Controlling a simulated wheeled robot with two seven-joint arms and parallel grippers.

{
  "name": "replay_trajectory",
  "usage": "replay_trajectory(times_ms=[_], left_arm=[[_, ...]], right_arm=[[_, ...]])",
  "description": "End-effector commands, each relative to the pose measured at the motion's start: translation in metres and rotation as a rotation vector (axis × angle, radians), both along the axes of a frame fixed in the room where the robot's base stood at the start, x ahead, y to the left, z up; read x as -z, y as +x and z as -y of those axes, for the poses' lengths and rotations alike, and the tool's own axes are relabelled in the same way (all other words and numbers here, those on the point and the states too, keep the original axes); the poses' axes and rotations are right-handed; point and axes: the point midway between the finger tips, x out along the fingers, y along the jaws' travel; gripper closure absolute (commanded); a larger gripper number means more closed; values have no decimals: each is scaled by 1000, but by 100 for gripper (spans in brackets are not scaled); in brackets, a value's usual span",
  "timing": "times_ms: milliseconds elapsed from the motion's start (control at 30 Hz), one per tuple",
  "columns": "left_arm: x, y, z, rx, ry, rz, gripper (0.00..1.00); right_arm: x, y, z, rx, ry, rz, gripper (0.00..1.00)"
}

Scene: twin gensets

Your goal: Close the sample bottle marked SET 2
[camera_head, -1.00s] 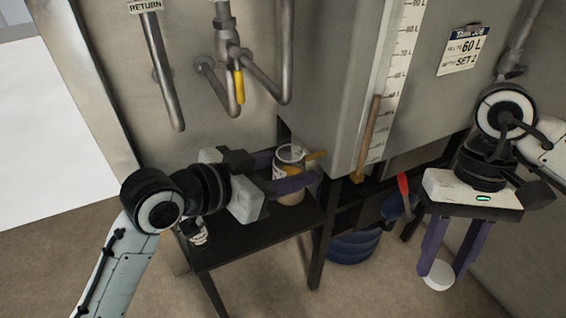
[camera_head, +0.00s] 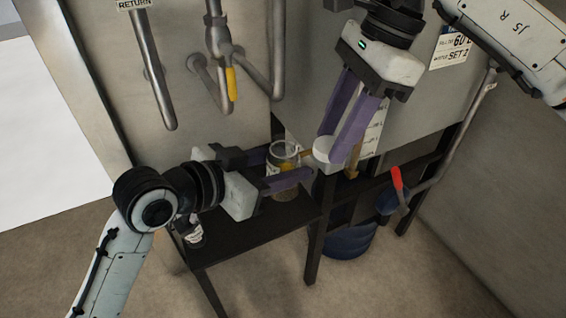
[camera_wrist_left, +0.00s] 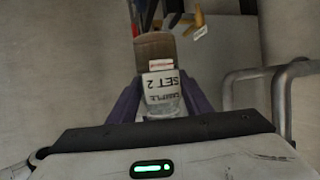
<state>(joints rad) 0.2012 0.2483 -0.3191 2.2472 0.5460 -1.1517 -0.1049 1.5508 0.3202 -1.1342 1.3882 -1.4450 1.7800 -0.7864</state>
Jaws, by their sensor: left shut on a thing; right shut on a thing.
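The sample bottle (camera_head: 283,158) is a clear jar with a label, held upright over the dark stand. In the left wrist view its label (camera_wrist_left: 162,88) reads SAMPLE SET 2, upside down. My left gripper (camera_head: 292,165) is shut on the bottle, one purple finger on each side. My right gripper (camera_head: 336,146) points down and is shut on a white round lid (camera_head: 322,151). The lid is just right of the bottle, near its rim height and apart from it. The bottle's mouth looks uncovered.
The dark stand (camera_head: 245,247) also bears a small labelled bottle (camera_head: 194,237) at its left. A yellow-handled valve (camera_head: 231,84) hangs behind. A red-handled tool (camera_head: 398,182), a blue bucket (camera_head: 349,241) and the tank wall (camera_head: 300,70) are close to the right.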

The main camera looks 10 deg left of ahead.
Motion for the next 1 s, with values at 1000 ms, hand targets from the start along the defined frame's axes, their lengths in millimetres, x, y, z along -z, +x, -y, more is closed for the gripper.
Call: replay_trajectory(times_ms=[1000], left_arm=[[-1,0,0,0,-1,2,95]], right_arm=[[-54,11,-73,502,-3,-4,85]])
